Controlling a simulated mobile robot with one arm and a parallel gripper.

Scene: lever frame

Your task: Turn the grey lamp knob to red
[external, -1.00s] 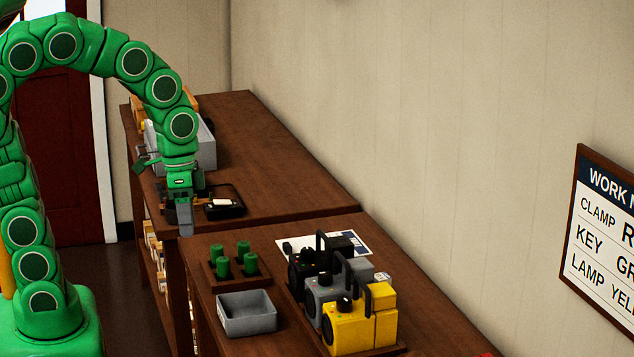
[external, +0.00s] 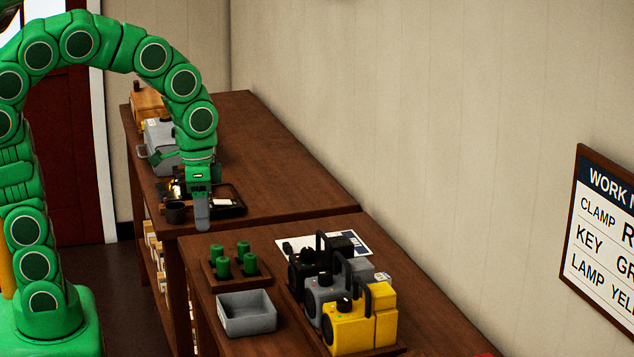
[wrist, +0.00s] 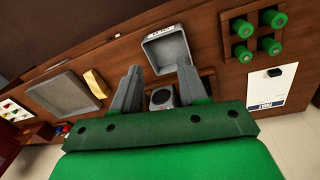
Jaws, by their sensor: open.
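The grey lamp (external: 316,303) stands on the near bench in the external view, between a black lamp (external: 299,275) and a yellow lamp (external: 345,332). A dark knob (external: 325,280) shows on its top; its setting is too small to read. My gripper (external: 202,224) is open and empty, pointing down over the front end of the far bench, well apart from the lamps. In the wrist view a grey box with a dark round face (wrist: 162,97) shows between my open fingers (wrist: 160,80); I cannot tell for sure that it is the grey lamp.
A grey bin (external: 246,326) and a tray of green cylinders (external: 208,270) stand left of the lamps. Paper (external: 348,241) lies behind the black lamp. The far bench's right side is clear.

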